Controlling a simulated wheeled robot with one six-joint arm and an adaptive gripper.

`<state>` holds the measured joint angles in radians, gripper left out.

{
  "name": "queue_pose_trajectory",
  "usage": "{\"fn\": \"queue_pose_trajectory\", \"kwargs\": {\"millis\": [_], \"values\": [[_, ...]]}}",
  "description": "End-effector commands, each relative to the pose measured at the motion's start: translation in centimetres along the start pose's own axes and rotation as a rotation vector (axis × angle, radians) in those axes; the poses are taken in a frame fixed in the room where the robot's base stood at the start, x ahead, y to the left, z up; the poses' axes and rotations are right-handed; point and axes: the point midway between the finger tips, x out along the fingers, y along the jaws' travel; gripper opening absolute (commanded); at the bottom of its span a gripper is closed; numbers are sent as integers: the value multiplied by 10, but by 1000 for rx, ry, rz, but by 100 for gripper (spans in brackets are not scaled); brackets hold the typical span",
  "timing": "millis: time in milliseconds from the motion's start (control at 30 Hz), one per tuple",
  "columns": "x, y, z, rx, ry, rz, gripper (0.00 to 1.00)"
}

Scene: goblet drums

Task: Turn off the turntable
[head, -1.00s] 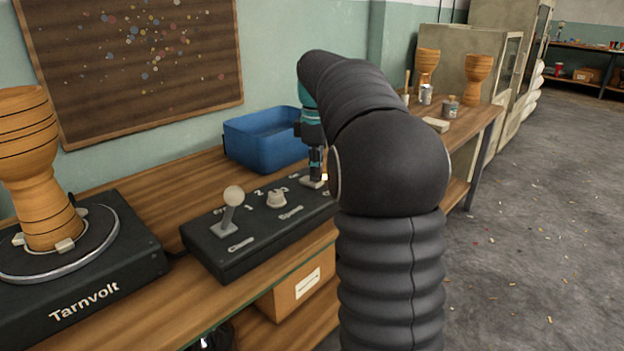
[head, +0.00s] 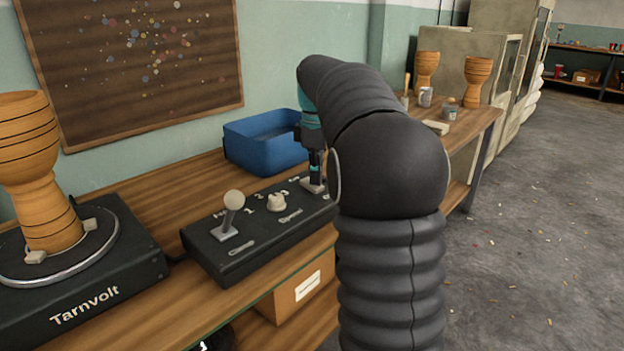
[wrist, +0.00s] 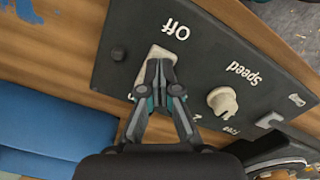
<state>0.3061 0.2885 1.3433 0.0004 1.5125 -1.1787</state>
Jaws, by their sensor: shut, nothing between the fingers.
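The turntable (head: 85,275), a dark box marked Tarnvolt with a round plate, carries a banded wooden goblet drum (head: 40,190) at the left. Its black control panel (head: 260,235) stands to its right on the bench. The panel's pale rocker switch (wrist: 158,58) lies beside the word Off in the wrist view. My gripper (wrist: 160,88) is shut and empty, pointing down with its tips at the switch, seemingly touching it. It hides part of the switch. A round indicator (wrist: 118,53) next to the switch looks dark. My arm covers the panel's right end in the head view.
The panel also has a speed knob (head: 277,202) and a ball-topped clamp lever (head: 231,212). A blue bin (head: 265,140) stands close behind my gripper. Cups and more goblet drums (head: 477,80) stand farther along the bench. Open floor lies at right.

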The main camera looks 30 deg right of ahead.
Motion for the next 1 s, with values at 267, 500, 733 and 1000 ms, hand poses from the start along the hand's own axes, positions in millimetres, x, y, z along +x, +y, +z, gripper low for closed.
{"fn": "queue_pose_trajectory", "kwargs": {"millis": [267,500,733,1000], "values": [[-24,0,0,1,1,2,0],[-40,0,1,1,1,3,0],[-52,1,0,1,1,4,0],[-64,0,0,1,1,3,0]]}}
